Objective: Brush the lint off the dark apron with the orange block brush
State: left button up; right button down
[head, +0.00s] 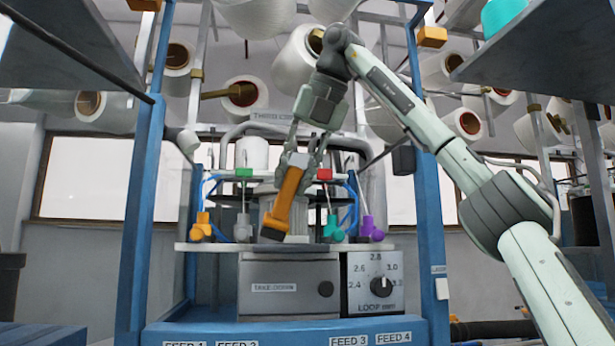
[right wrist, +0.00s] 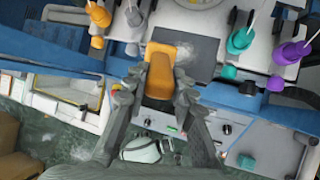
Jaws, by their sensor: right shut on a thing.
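My right gripper (head: 300,165) is shut on the orange block brush (head: 283,205) in front of the knitting machine's middle. The brush hangs tilted from the fingers, its lower end in front of the white plate's edge. In the right wrist view the brush (right wrist: 160,72) lies between the fingers of the gripper (right wrist: 158,95). A dark rectangular panel (right wrist: 203,48) beside the brush there may be the apron; I cannot tell for sure. Pale lint-like tufts (right wrist: 132,76) show near the brush. I cannot tell whether the brush touches the surface. My left gripper is out of view.
The white plate (head: 215,246) bears orange, green and purple yarn feeders (head: 370,229). Below are a grey take-down box (head: 272,270) and a loop dial (head: 381,287). Blue posts (head: 432,240) stand on both sides. Yarn cones (head: 298,60) hang above.

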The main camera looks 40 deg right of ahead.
jog(key=shift+w+a, duration=0.2)
jog(key=shift+w, duration=0.05)
jog(key=shift+w+d+r, duration=0.1)
jog(key=shift+w+d, duration=0.3)
jog(key=shift+w, duration=0.1)
jog(key=shift+s+d, duration=2.2)
jog(key=shift+d, duration=1.3)
jog(key=shift+w+a, duration=0.75)
jog(key=shift+a, duration=0.45)
jog(key=shift+w+a, duration=0.7)
jog(key=shift+a, duration=0.45)
jog(key=shift+w+a, duration=0.75)
jog(key=shift+a, duration=0.45)
